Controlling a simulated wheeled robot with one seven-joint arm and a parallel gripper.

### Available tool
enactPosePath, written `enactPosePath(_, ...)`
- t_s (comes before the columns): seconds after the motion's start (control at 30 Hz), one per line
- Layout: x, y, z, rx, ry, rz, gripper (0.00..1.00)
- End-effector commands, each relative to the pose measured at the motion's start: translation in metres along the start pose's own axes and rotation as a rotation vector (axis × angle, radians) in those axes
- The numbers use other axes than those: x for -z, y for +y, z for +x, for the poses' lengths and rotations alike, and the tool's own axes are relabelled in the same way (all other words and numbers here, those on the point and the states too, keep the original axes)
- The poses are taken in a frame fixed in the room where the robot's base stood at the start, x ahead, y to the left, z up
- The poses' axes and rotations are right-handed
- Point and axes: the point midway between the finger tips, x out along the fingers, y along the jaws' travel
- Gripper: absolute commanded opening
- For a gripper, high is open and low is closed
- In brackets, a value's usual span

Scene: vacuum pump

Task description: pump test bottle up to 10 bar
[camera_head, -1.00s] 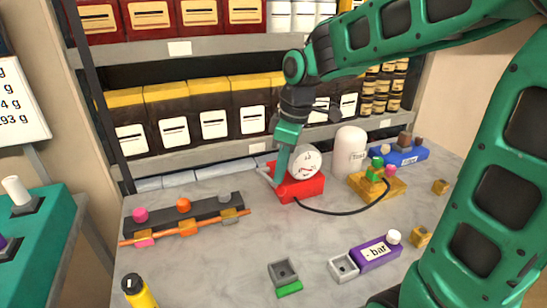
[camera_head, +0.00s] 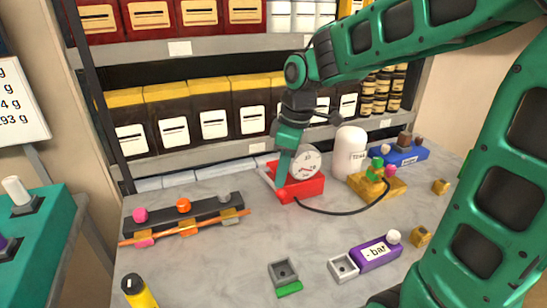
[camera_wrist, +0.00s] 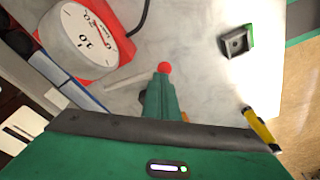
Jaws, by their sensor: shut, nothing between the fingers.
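The red vacuum pump (camera_head: 308,188) stands on the table with a round white gauge (camera_head: 306,162) on it; the gauge also shows in the wrist view (camera_wrist: 75,38). Its grey lever handle (camera_head: 267,177) sticks up at the left. The white test bottle (camera_head: 349,150) stands upright to its right. A black hose (camera_head: 345,213) runs from the pump to a yellow valve block (camera_head: 392,188) with green and pink knobs. My gripper (camera_head: 285,152) is shut and empty, above and partly behind the pump near the handle. In the wrist view its green fingers (camera_wrist: 163,75) meet below a small red ball.
A black rack (camera_head: 185,212) with coloured knobs lies left. Shelves with boxes (camera_head: 190,110) rise close behind the pump.

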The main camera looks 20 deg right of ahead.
Motion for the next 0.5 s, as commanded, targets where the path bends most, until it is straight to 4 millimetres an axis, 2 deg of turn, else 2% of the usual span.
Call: enactPosePath(0.5, -0.0027, -0.0027, 0.0038, 0.0, 0.0, 0.0, 0.0)
